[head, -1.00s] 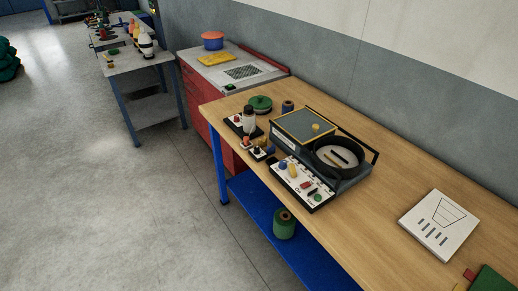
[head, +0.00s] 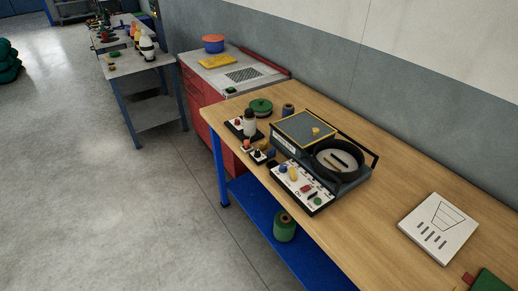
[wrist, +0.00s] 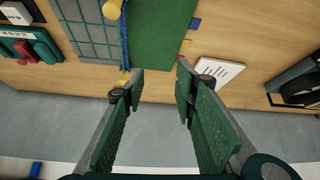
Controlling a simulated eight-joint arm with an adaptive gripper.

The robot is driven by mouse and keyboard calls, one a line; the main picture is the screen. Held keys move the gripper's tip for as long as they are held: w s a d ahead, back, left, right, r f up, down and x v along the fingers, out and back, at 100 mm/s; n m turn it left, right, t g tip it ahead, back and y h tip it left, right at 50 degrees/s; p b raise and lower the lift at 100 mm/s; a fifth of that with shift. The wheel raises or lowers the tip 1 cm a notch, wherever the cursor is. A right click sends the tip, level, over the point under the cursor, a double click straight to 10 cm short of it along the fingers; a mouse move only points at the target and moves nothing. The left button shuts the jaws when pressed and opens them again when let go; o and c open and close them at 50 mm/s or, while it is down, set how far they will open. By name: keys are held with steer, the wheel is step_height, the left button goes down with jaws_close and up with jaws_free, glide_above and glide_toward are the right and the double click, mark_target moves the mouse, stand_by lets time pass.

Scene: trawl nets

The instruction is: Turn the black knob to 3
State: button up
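In the head view, a small dark block with a white face carries what looks like a black knob (head: 258,154), near the table's front edge. The knob is too small to read its pointer or any number. My gripper (wrist: 160,70) shows only in the wrist view. Its two green-padded fingers are spread apart with nothing between them, above the table. The black knob cannot be made out in the wrist view.
The machine (head: 308,130) has a round black bowl (head: 340,158). A block with a red knob and a white-topped bottle (head: 249,122) stand at the table's left end. A white plate (head: 438,228) lies right. A green board (wrist: 160,35) and blue rope (wrist: 124,40) show in the wrist view.

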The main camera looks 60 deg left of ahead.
steer(key=w+a+r+n+g+y+p, duration=0.1)
steer(key=w+a+r+n+p, duration=0.15)
steer(key=w+a, duration=0.55)
steer(key=w+a+r+n+g+y+p, duration=0.1)
steer(key=w+a+r+n, duration=0.25)
steer(key=a, duration=0.85)
steer(key=w+a+n+g+y+p, duration=0.1)
steer(key=w+a+n+g+p, duration=0.2)
steer(key=a, duration=1.8)
steer(key=n+g+p, duration=0.4)
steer(key=n+p, duration=0.2)
steer(key=n, duration=0.5)
glide_toward(258, 151)
steer(key=shift+s+d+f, duration=0.2)
steer(key=shift+s+f, duration=0.1)
steer(key=shift+s, duration=0.1)
steer(key=shift+f, duration=0.15)
steer(key=shift+w+a+x, duration=0.1)
steer(key=shift+x, duration=1.75)
steer(key=shift+w+a+x, duration=0.1)
steer(key=shift+x, duration=1.8)
